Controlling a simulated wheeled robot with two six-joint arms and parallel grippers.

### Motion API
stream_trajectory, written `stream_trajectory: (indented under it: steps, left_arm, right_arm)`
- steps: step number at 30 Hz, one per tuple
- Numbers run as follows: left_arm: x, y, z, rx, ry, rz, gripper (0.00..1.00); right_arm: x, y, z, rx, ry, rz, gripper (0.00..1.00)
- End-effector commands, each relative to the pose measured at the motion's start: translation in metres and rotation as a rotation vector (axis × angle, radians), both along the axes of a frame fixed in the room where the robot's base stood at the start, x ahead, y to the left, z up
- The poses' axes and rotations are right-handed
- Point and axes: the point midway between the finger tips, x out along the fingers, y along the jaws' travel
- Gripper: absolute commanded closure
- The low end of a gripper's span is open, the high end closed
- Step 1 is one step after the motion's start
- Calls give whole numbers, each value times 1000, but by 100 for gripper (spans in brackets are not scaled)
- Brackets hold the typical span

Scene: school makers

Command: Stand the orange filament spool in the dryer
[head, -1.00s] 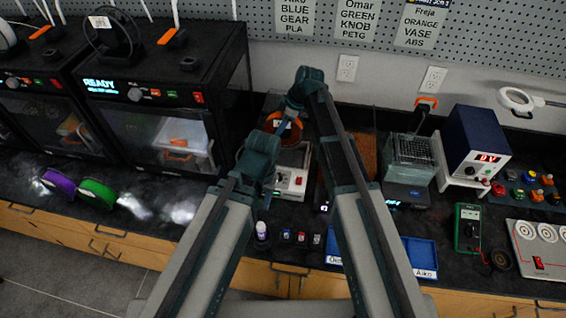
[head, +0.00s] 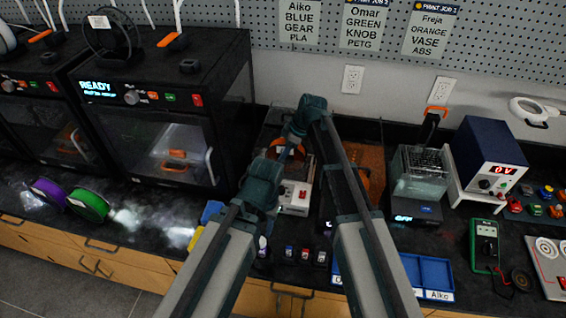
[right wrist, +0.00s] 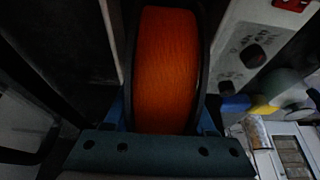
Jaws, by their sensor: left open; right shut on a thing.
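The orange filament spool (right wrist: 168,70) fills the middle of the right wrist view, its dark flanges on both sides. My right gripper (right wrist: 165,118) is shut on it. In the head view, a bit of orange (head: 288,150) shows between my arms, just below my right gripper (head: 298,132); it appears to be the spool. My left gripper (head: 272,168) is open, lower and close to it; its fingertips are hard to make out. The white machine with a red switch (head: 295,198), probably the dryer, stands right below, partly hidden by my arms. Its knobbed panel (right wrist: 240,55) is beside the spool.
Two black printers (head: 160,100) stand at the left. Small bottles (head: 305,255) and a blue tray (head: 428,272) are at the front. A wire-caged device (head: 417,170) and power supply (head: 490,158) stand right.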

Motion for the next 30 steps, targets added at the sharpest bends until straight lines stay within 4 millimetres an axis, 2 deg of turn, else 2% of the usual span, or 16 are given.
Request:
stream_trajectory:
  steps: [1,6,19,20,24,25,30]
  left_arm:
    - [0,0,-12,0,0,0,58]
    - [0,0,-31,0,0,0,58]
    - [0,0,-33,0,0,0,58]
    - [0,0,-33,0,0,0,58]
    - [0,0,-32,0,0,0,58]
    - [0,0,-32,0,0,0,58]
    - [0,0,-32,0,0,0,58]
  right_arm:
    - [0,0,-12,0,0,0,100]
    - [0,0,-31,0,0,0,100]
    - [0,0,-33,0,0,0,100]
    - [0,0,-33,0,0,0,42]
    - [0,0,-32,0,0,0,17]
    - [0,0,-32,0,0,0,14]
    - [0,0,-32,0,0,0,14]
